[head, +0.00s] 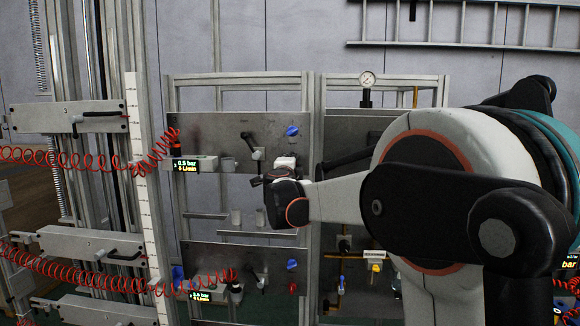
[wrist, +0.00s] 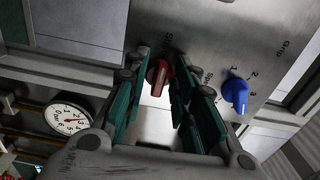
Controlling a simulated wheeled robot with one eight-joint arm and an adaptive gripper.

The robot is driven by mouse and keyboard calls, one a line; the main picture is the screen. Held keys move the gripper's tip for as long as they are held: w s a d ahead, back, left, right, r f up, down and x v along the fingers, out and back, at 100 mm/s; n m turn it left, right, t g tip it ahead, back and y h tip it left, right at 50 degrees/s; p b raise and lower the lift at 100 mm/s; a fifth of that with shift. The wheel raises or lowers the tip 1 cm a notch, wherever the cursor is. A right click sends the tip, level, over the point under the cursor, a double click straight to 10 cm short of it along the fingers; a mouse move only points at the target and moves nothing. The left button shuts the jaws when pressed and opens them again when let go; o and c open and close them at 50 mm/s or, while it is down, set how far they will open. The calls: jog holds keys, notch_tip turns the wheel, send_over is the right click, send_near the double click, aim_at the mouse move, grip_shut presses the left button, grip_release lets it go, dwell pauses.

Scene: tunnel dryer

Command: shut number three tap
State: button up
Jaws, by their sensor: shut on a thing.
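In the wrist view a red tap handle (wrist: 158,75) stands on a grey metal panel (wrist: 215,45), between the two green-padded fingers of my gripper (wrist: 160,92). My gripper is shut on this red handle. Lettering beside it is partly hidden by the fingers, and I cannot read a tap number. In the head view my gripper (head: 270,178) is at the upper panel (head: 205,130), and the arm's end hides the red handle there.
A blue knob (wrist: 235,94) marked 1, 2, 3 is close beside my right finger; it also shows in the head view (head: 292,130). A round gauge (wrist: 68,118) is at lower left. A lower panel (head: 215,262) has another blue knob (head: 292,265). Red coiled hoses (head: 70,160) hang at left.

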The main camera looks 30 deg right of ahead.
dwell(0.3)
jog(key=o, duration=0.7)
jog(key=v, duration=1.2)
jog(key=shift+a, duration=0.1)
